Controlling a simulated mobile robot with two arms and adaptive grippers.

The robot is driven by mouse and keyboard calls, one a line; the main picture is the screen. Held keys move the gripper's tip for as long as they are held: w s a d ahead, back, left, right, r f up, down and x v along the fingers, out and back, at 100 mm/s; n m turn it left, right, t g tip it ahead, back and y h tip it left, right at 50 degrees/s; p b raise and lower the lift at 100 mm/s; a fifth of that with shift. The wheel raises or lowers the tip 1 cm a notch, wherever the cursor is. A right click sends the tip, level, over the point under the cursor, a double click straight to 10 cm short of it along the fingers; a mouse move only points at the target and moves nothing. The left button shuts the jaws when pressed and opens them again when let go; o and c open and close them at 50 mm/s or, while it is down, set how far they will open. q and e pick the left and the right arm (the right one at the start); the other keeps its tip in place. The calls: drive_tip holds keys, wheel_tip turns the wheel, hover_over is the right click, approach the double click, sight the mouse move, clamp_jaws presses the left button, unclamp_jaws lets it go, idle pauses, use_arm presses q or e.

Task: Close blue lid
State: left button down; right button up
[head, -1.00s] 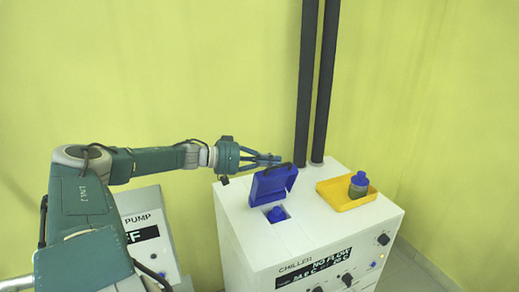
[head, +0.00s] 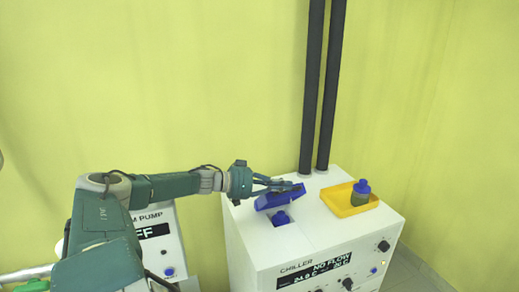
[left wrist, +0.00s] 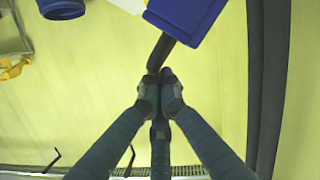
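The blue lid (head: 277,197) is on top of the white chiller (head: 262,235). It is tilted, partly lowered over the square opening, and a blue cap (head: 281,218) still shows in that opening. My left gripper (head: 297,186) is at the lid's upper side, with its fingers close together. In the left wrist view the lid (left wrist: 188,14) is at the top, and its dark handle (left wrist: 162,50) reaches down to the fingertips (left wrist: 158,76). The fingertips look shut beside the handle's end, not around it; whether they touch it is unclear. My right gripper is not in view.
A yellow tray (head: 334,204) with a blue-capped bottle (head: 362,194) stands on the chiller, right of the lid. Two dark vertical pipes (head: 313,90) rise behind it. A pump unit (head: 163,245) stands to the left. The air above the chiller's front is clear.

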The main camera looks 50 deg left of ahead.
use_arm(q)
wheel_tip(320, 180, up, 10)
idle(0.6)
